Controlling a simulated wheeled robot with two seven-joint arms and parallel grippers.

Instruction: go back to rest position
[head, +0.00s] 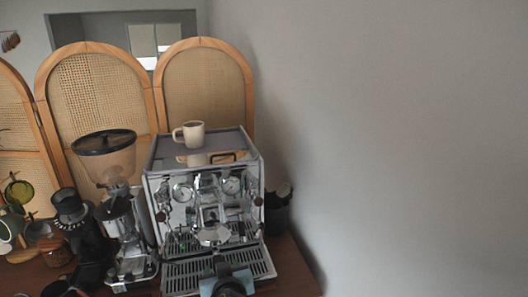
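Neither of my grippers can be made out in the head view, and no arm of mine shows clearly. The espresso machine (160,185) stands on the wooden counter with its front towards me. A cream mug (193,134) stands upright on its top. At the bottom edge, in front of the machine, is a blue-grey block (207,284) with a dark round part (232,287); both are cut off by the frame, and I cannot tell what they are.
A wooden-framed rattan screen (205,85) is behind. A dark container (278,212) stands between machine and wall. The right side is bare wall (420,150).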

